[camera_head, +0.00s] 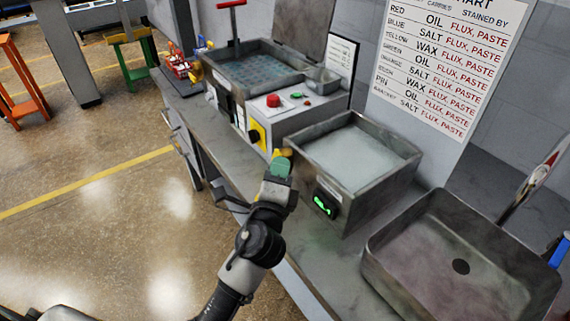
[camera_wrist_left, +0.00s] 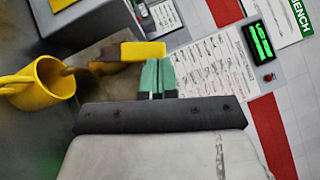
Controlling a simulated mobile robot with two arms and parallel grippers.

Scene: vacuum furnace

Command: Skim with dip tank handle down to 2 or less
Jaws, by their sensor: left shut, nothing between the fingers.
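My left gripper (camera_head: 281,166) has green fingers that are shut and empty, beside the front left corner of the open metal tank (camera_head: 405,184). Whitish liquid (camera_head: 355,157) fills this tank, and a small green-lit display (camera_head: 325,203) is on its front. A yellow bar (camera_head: 284,152) shows just beyond the fingertips. In the left wrist view the yellow bar (camera_wrist_left: 142,50) lies across the tips of the shut fingers (camera_wrist_left: 158,76); whether they touch cannot be told. A red T-shaped handle (camera_head: 232,4) stands by the farther tank (camera_head: 290,87). My right gripper is not in view.
A control box (camera_head: 300,118) with a red button stands between the tanks. A metal basin (camera_head: 383,262) is at the right, and a wall chart (camera_head: 440,65) hangs behind. The left wrist view shows a yellow cup-like object (camera_wrist_left: 52,78).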

